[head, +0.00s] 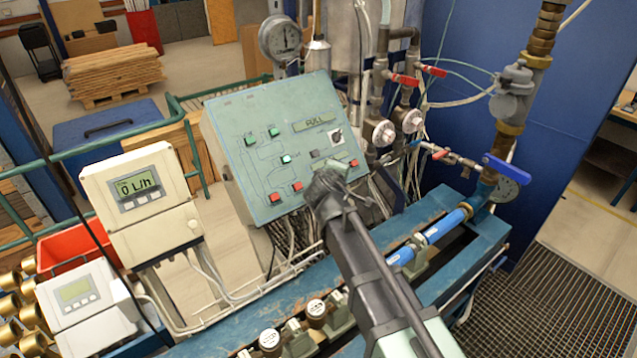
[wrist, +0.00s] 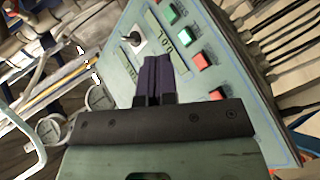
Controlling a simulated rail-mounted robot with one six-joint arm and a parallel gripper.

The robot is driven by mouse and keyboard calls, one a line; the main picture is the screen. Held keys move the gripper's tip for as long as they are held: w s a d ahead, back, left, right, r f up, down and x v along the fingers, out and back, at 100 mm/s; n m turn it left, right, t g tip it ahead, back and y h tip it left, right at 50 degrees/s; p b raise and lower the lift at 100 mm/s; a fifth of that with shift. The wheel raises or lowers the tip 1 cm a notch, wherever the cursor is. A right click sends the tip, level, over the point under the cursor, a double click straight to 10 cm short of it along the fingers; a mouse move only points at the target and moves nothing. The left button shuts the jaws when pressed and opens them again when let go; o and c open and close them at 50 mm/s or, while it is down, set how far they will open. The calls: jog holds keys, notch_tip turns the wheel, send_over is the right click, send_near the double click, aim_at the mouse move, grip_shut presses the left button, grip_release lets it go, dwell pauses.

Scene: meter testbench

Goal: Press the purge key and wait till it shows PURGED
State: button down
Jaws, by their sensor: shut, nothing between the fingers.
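I cannot read which key is the purge key. My gripper (head: 326,180) is over the panel's lower right edge in the head view. In the wrist view my gripper (wrist: 154,62) has its dark fingers shut, with nothing between them, in front of the panel (wrist: 185,112). The fingers hide part of the panel face; I cannot tell whether they touch it.
A round selector knob (head: 336,136) is on the panel's right side. Pipes with red-handled valves (head: 404,79) and a pressure gauge (head: 282,40) stand behind. A meter display (head: 138,186) reading 0 L/h is at the left. A blue bench rail (head: 422,212) runs below.

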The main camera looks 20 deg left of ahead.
jog(key=w+a+f+b, duration=0.3)
jog(key=a+f+b, duration=0.1)
jog(key=shift+a+f, duration=0.2)
jog(key=shift+f, duration=0.2)
jog(key=shift+w+f, duration=0.1)
dwell(1.7)
jog(key=shift+w+a+f+b, duration=0.1)
jog(key=shift+a+f+b, duration=0.05)
jog(key=shift+a+b, duration=0.15)
jog(key=shift+w+a+f+b, duration=0.15)
jog(key=shift+a+f+b, duration=0.05)
jog(key=shift+f+b, duration=0.1)
dwell(0.6)
jog(key=shift+d+r, duration=0.1)
jog(key=shift+r, duration=0.05)
jog(key=shift+s+d+r+p, duration=0.3)
jog(key=shift+d+r+p, duration=0.1)
jog(key=shift+p, duration=0.15)
jog(key=shift+s+d+r+p, duration=0.55)
jog(key=shift+d+r+p, duration=0.25)
jog(key=shift+r+p, duration=0.05)
jog(key=shift+s+d+r+p, duration=0.55)
jog(key=shift+d+r+p, duration=0.2)
jog(key=shift+r+p, duration=0.1)
